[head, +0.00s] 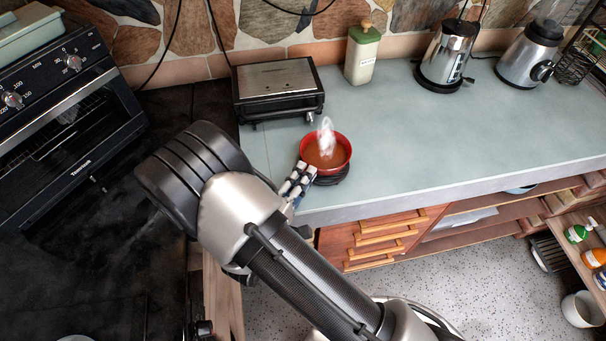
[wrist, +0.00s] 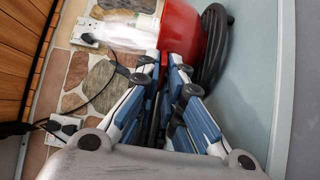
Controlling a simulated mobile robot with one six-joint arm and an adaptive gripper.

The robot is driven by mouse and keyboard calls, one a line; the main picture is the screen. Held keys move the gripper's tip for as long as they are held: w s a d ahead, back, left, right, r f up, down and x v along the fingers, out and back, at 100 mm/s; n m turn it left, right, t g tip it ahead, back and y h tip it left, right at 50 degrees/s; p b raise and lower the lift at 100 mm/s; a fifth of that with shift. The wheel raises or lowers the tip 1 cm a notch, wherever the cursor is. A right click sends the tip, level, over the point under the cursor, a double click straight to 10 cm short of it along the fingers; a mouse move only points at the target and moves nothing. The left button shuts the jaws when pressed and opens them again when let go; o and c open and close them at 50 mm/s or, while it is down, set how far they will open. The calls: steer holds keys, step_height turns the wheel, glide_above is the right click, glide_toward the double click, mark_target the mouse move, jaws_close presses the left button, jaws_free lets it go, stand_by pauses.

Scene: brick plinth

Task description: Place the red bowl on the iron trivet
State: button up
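The red bowl (head: 341,150) holds brownish contents and gives off white steam. It is upright, over the black iron trivet (head: 332,180) near the counter's front edge. The trivet shows below the bowl, and the bowl hides most of it. I cannot tell whether the bowl rests on it or is slightly above. My gripper (head: 302,170) is at the bowl's near left side. In the wrist view its fingers (wrist: 166,66) are close together, shut on the side of the red bowl (wrist: 182,30). The dark trivet (wrist: 213,48) shows right beside the bowl there.
A black and steel toaster-like appliance (head: 278,90) stands behind left. A green-and-white canister (head: 362,58), a steel kettle (head: 446,55) and another steel appliance (head: 530,57) stand along the wall. The toaster oven (head: 60,100) is at left. The counter (head: 450,130) to the right is clear.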

steer(key=o, duration=0.4)
steer(key=shift+c, duration=0.2)
steer(key=shift+r, duration=0.2)
steer(key=shift+s+a, duration=0.15)
steer(key=shift+s, duration=0.1)
steer(key=p+v, duration=0.2)
steer(key=v, duration=0.9)
steer(key=shift+s, duration=0.25)
